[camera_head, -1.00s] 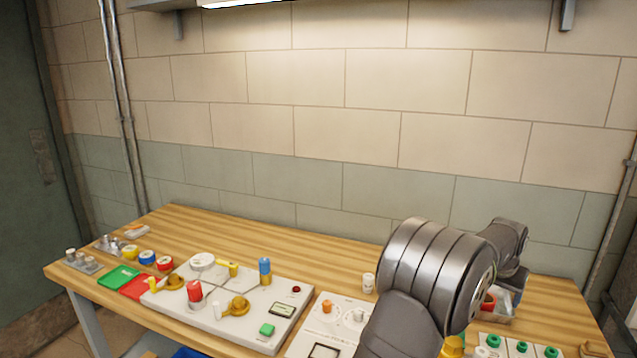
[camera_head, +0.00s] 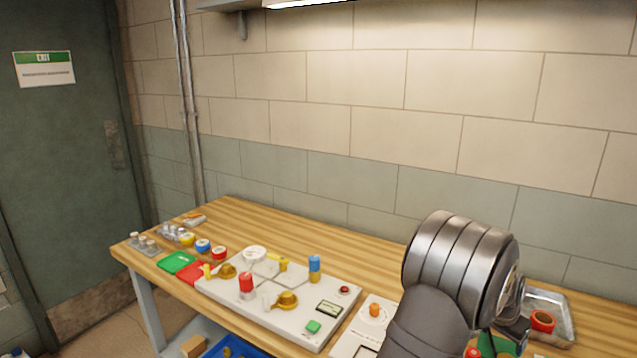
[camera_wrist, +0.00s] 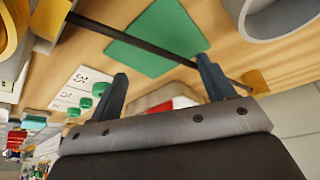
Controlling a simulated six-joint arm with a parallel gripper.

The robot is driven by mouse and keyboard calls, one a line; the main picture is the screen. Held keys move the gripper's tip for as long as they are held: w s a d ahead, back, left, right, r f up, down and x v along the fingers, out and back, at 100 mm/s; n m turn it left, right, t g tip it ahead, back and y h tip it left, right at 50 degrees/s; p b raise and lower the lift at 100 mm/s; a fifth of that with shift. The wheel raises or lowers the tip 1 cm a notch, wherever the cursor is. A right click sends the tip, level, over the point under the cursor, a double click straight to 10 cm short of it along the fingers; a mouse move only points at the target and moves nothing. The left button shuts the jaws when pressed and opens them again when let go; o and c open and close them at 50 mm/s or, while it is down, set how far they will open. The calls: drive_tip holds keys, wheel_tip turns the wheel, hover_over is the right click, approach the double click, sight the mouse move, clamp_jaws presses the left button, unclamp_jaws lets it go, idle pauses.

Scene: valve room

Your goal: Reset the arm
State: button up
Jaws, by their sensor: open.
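My arm rises at the lower right of the head view, a thick grey jointed link over the right part of the wooden bench (camera_head: 240,215). The gripper end is mostly hidden behind that link in the head view. In the wrist view my gripper (camera_wrist: 165,85) shows two dark fingers spread apart with nothing held between them. Beyond the fingers lie a green mat (camera_wrist: 160,38), a dark rod crossing it, and a white and red thing (camera_wrist: 172,102) that I cannot make out. A white panel with green knobs (camera_wrist: 85,95) is left of the fingers.
A white valve board (camera_head: 225,290) with red, blue and yellow parts stands left of my arm. Beside it is a smaller panel with an orange knob (camera_head: 374,309). A metal tray (camera_head: 570,325) holds a red roll. A green pad (camera_head: 176,262) and coloured rolls sit at the left end.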

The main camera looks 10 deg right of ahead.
drive_tip(key=shift+f, duration=0.55)
drive_tip(key=shift+a+r, duration=0.15)
drive_tip(key=shift+r, duration=0.1)
